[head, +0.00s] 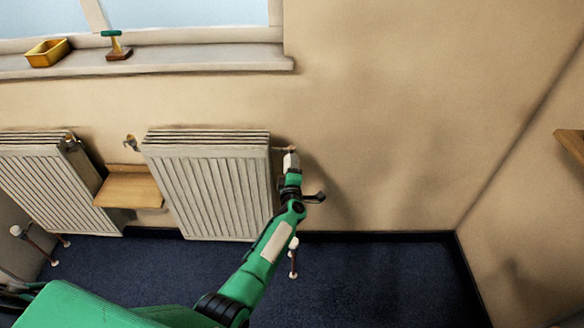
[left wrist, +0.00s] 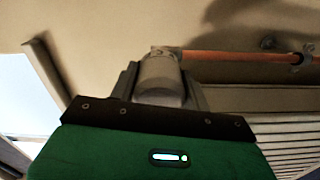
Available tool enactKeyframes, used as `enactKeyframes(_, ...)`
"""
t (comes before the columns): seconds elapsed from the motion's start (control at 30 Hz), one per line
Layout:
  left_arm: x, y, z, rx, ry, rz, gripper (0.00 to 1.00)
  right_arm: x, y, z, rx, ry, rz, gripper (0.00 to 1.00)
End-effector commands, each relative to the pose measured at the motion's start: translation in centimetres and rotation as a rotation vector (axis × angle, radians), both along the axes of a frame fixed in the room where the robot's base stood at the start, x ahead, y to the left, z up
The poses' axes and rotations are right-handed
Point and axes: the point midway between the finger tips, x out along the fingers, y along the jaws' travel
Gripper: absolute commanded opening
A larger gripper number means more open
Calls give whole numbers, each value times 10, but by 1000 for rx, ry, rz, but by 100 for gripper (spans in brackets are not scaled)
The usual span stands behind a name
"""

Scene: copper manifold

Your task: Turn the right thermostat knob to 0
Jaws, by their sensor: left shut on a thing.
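The right thermostat knob (head: 291,160) is a pale cylinder at the upper right corner of the right radiator (head: 212,187). My left gripper (head: 290,171) reaches up to it from below and is shut on it. In the left wrist view the knob (left wrist: 160,77) is a grey cylinder between the two dark fingers of my left gripper (left wrist: 162,88). A copper pipe (left wrist: 235,55) runs to the right from the knob's top. No number or mark on the knob is readable. My right gripper is not in view.
A second radiator (head: 55,185) stands at the left, with a small wooden shelf (head: 130,190) between the two. A yellow tray (head: 47,52) and a green-handled tool (head: 117,46) are on the windowsill (head: 200,62).

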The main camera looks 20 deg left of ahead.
Motion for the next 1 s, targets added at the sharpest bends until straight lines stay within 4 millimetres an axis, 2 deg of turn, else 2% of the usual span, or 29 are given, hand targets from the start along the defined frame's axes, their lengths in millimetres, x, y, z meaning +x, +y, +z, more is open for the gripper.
enactKeyframes(0.23, 0, -1, -1, 3, 2, -2, 25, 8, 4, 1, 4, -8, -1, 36)
enactKeyframes(0.27, 0, -1, -1, 4, 1, -2, 50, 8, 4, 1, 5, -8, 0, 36)
enactKeyframes(0.37, 0, -1, -1, 3, 1, -2, 69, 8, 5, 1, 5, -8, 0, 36)
enactKeyframes(0.73, -4, -1, 0, 2, 2, -1, 69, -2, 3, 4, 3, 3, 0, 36)
enactKeyframes(0.87, -17, -5, 2, 2, 3, -2, 69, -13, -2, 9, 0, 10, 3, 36)
enactKeyframes(1.0, -42, -12, 3, 1, 4, 0, 69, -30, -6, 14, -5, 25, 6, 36)
